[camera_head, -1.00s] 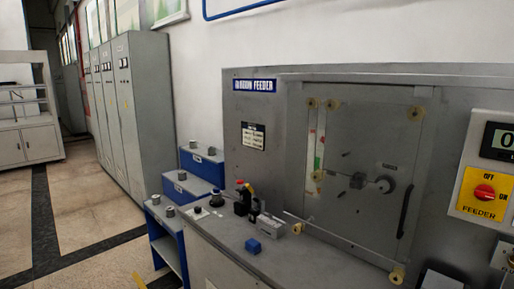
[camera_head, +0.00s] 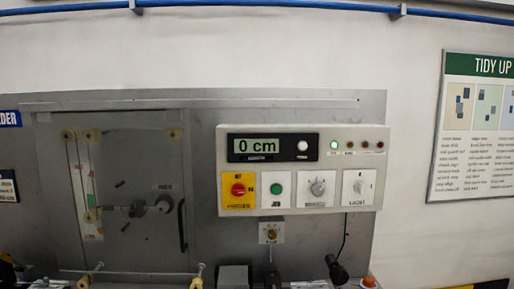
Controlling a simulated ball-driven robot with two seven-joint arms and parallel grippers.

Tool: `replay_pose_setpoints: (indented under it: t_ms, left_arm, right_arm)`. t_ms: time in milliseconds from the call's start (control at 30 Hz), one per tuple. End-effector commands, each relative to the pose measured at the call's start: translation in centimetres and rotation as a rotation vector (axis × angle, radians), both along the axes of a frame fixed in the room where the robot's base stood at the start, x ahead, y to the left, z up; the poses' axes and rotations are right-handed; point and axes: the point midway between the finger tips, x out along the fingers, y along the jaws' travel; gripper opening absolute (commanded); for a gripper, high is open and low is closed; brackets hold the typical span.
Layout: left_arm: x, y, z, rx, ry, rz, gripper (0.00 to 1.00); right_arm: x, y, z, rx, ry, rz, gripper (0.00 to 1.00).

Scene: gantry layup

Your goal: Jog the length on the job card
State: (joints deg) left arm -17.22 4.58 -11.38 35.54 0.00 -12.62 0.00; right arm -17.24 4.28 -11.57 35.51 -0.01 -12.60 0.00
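The control panel (camera_head: 350,140) is a pale box on the grey feeder wall in the head view. Its display (camera_head: 265,148) reads "0 cm", with a white round button (camera_head: 302,146) beside it. Below are a red rotary switch (camera_head: 238,189) on a yellow plate, a green button (camera_head: 276,189) on a white plate, a grey knob (camera_head: 317,187) and a light switch (camera_head: 359,187). A green lamp (camera_head: 333,144) looks lit at the panel's upper right. No job card can be made out for certain. Neither of my grippers is in view.
The ribbon feeder door (camera_head: 130,240) with rollers and a dark handle is left of the panel. A small switch box (camera_head: 271,233) hangs below the panel. Dark items (camera_head: 337,270) stand along the bottom edge. A "TIDY UP" poster (camera_head: 480,125) hangs at right.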

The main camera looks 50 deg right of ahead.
Motion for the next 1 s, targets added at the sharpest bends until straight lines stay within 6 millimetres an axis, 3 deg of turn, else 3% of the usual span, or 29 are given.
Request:
replay_pose_setpoints:
  t_ms: [200,333,367,1000]
  left_arm:
    - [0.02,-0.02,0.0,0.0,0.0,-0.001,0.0]
    - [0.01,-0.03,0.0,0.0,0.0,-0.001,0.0]
    - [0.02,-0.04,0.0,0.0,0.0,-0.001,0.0]
    - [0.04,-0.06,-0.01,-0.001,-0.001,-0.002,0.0]
  right_arm:
    - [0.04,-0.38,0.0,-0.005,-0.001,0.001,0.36]
    - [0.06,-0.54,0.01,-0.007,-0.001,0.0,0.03]
    - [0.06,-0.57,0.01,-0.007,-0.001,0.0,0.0]
    - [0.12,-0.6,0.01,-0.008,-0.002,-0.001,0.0]
